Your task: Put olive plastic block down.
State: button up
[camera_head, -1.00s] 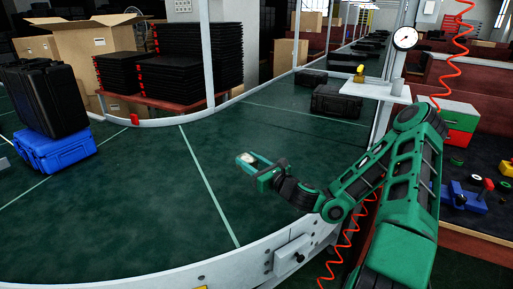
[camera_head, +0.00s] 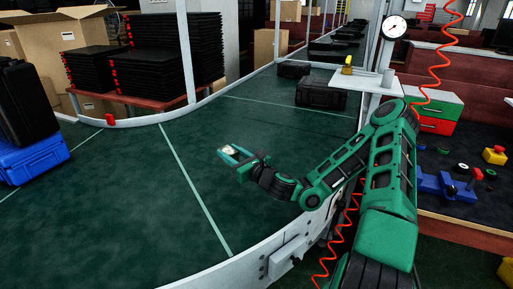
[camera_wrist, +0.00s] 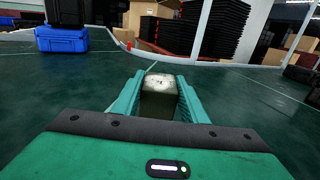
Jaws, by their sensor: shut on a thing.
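My gripper (camera_head: 229,154) is out over the green conveyor belt (camera_head: 140,215), at the end of my stretched arm. It is shut on the olive plastic block (camera_wrist: 160,84). In the wrist view the block sits between the two green fingers, with a pale, scuffed top face and a darker olive side. In the head view only a small pale part of the block shows between the fingertips. I cannot tell whether the block touches the belt or hangs just above it.
A blue case (camera_head: 32,160) with a black case (camera_head: 26,103) on top stands on the belt at left. Black cases (camera_head: 320,93) lie farther along the belt. A white post (camera_head: 190,50) and metal rim edge the curve. The belt around my gripper is clear.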

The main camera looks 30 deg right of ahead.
aim_at(231, 147)
jog(key=w+h, duration=0.1)
jog(key=w+d+m, duration=0.1)
jog(key=w, duration=0.1)
jog(key=w+d+f+h, duration=0.1)
jog(key=shift+w+m+t+h, duration=0.3)
jog(key=shift+w, duration=0.1)
jog(key=shift+w+d+r+m+g+h, duration=0.8)
jog(key=shift+w+d+m+h, duration=1.9)
jog(key=shift+w+d+h, duration=2.15)
jog(key=shift+y, duration=0.75)
jog(key=d+f, duration=0.2)
jog(key=d, duration=0.2)
jog(key=d+f, duration=0.2)
jog(key=d, duration=0.2)
jog(key=d+f, duration=0.2)
jog(key=d, duration=0.2)
jog(key=shift+w+d+f, duration=0.15)
jog(key=shift+w+d, duration=0.05)
jog(key=shift+d, duration=0.1)
jog(key=shift+f, duration=2.05)
jog(key=o, duration=1.1)
jog(key=shift+f, duration=0.1)
